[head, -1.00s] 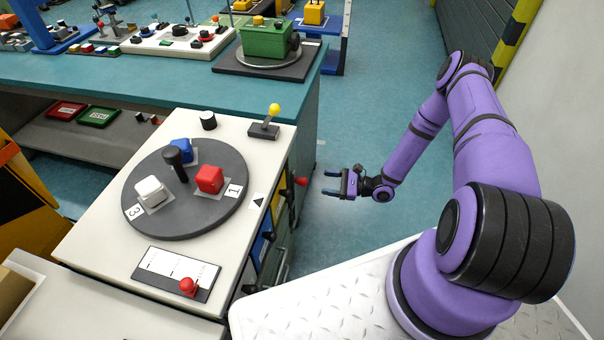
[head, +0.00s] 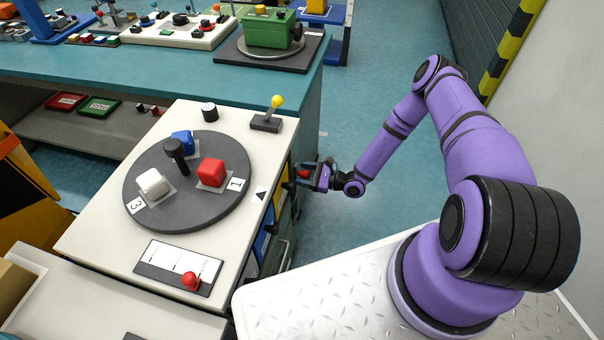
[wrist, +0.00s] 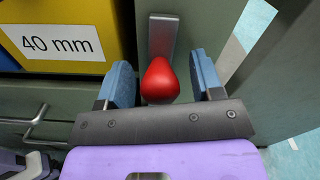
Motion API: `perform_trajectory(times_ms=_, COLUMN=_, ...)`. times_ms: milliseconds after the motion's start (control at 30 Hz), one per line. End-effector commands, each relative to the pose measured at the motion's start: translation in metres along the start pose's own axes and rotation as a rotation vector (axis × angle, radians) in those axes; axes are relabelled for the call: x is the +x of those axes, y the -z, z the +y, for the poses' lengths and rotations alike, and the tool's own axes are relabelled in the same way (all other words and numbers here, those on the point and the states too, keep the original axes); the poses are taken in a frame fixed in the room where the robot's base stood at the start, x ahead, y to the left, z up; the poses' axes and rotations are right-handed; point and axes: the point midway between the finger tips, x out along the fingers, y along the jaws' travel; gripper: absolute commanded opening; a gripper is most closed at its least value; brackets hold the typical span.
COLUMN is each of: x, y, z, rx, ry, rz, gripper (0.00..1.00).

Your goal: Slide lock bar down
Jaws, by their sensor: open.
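A red knob (wrist: 160,82) sits on a grey metal bar (wrist: 163,38) on the grey-green side of the cabinet. My gripper (wrist: 165,85) is open, with its two blue-padded fingers on either side of the knob in the wrist view. Gaps show between the knob and both fingers, wider on the right. In the head view my gripper (head: 308,173) is at the cabinet's right side, with the red knob (head: 303,173) between its fingers. Whether the bar is the lock bar cannot be read from any label.
A yellow panel marked "40 mm" (wrist: 62,42) is left of the knob, with a metal handle (wrist: 38,125) below it. The cabinet top holds a grey turntable (head: 190,215) with coloured blocks and a yellow-tipped lever (head: 277,102). Open floor (head: 370,85) lies behind my arm.

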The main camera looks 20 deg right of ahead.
Motion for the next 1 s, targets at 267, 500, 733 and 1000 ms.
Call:
perform_trajectory(times_ms=267, x=0.009, y=0.0, z=0.0, rx=0.0, ry=0.001, rz=0.001, gripper=0.6)
perform_trajectory(times_ms=500, x=0.008, y=0.0, z=0.0, rx=0.0, ry=0.001, rz=0.001, gripper=0.4)
perform_trajectory(times_ms=733, x=0.008, y=0.0, z=0.0, rx=0.0, ry=0.0, rz=0.001, gripper=0.0)
perform_trajectory(times_ms=1000, x=0.008, y=0.019, z=0.005, rx=0.0, ry=0.0, rz=0.0, gripper=0.0)
